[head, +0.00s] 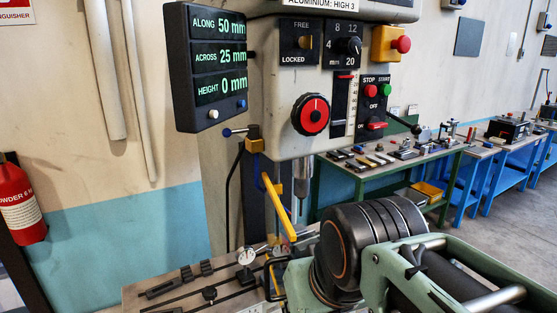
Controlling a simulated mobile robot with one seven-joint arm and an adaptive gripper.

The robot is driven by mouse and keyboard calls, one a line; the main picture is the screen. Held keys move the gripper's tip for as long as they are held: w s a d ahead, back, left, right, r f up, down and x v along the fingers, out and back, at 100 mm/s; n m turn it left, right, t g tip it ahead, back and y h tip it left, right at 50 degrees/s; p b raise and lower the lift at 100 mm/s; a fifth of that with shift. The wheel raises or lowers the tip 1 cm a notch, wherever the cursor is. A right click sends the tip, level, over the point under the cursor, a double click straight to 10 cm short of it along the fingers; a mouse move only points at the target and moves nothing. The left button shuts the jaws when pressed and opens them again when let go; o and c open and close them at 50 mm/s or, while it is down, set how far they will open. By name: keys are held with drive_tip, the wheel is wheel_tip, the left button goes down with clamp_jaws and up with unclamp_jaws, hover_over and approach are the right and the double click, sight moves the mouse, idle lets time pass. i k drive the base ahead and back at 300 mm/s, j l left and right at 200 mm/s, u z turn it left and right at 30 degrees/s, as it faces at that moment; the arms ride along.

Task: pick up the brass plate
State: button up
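I cannot make out a brass plate with certainty. Several small flat pieces (375,159), some yellowish, lie on the green-framed bench behind the machine, too small to identify. My arm fills the lower right and covers part of the machine table. Dark curved parts, apparently my gripper (271,279), show at the arm's far end, low in the middle of the head view. Something yellowish is beside them. Their opening and anything between them cannot be made out.
A milling machine with a readout box (208,68) and control panel stands ahead. Its slotted table (150,290) carries clamps and a dial gauge (246,258). A yellow lever (277,207) hangs beside the spindle (301,178). A red extinguisher (20,205) is at the left.

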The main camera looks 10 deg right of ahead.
sight(369, 164)
drive_tip(key=i+l, duration=0.1)
drive_tip(key=l, duration=0.4)
drive_tip(key=l+u, duration=0.1)
drive_tip(key=l, duration=0.4)
drive_tip(key=i+l, duration=0.1)
drive_tip(key=l, duration=0.45)
drive_tip(key=i+l+u, duration=0.1)
drive_tip(key=l+u, duration=0.2)
drive_tip(key=l, duration=0.9)
drive_tip(key=l+u, duration=0.3)
drive_tip(key=l, duration=0.9)
drive_tip(key=i+l+u, duration=0.15)
drive_tip(key=l, duration=0.35)
drive_tip(key=l+u, duration=0.15)
drive_tip(key=l, duration=0.35)
drive_tip(key=i+l+u, duration=0.15)
drive_tip(key=l, duration=0.4)
